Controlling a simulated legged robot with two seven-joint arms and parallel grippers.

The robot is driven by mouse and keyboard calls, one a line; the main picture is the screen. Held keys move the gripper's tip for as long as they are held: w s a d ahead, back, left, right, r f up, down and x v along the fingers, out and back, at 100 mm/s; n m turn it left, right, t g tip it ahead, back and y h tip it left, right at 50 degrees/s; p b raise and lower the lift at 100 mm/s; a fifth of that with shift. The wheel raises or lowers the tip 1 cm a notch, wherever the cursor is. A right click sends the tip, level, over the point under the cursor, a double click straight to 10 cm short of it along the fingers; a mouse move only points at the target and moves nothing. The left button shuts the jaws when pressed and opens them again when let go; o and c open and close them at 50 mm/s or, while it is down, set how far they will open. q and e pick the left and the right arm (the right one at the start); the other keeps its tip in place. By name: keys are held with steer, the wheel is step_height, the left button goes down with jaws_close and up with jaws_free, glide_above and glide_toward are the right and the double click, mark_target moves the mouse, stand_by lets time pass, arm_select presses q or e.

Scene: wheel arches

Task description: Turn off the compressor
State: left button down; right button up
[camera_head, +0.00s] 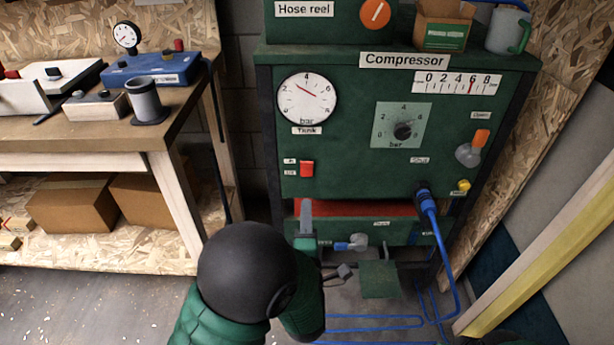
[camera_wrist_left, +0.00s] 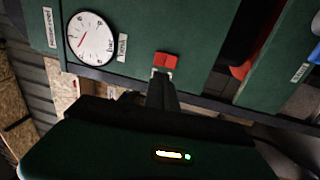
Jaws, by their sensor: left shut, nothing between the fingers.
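The green compressor panel (camera_head: 340,160) stands in the middle, marked "Compressor". Its red switch (camera_head: 306,169) is at the lower left of the panel, beside two small labels I cannot read clearly. The red switch also shows in the left wrist view (camera_wrist_left: 166,60). My left gripper (camera_head: 305,207) is shut and empty, its fingers pointing up just below the switch. In the left wrist view its fingertips (camera_wrist_left: 161,76) are close to the switch's lower edge; I cannot tell whether they touch. My right gripper is not in view.
A round tank gauge (camera_head: 307,99) sits above the switch, a square dial (camera_head: 402,126) right of it. An orange-handled valve (camera_head: 472,149) and a plugged blue hose (camera_head: 432,215) are at the right. A workbench (camera_head: 110,130) stands at the left.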

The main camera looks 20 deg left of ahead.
mark_target(307, 166)
arm_select(q)
steer(key=b+x, duration=0.2)
steer(key=x, duration=0.8)
steer(key=shift+w+f+b, duration=0.15)
steer(key=shift+w+b, duration=0.05)
steer(key=shift+b, duration=0.2)
steer(key=shift+w+a+r, duration=0.2)
steer(key=shift+w+r, duration=0.05)
steer(key=shift+w, duration=0.3)
steer(key=shift+w, duration=0.1)
steer(key=shift+r, duration=0.1)
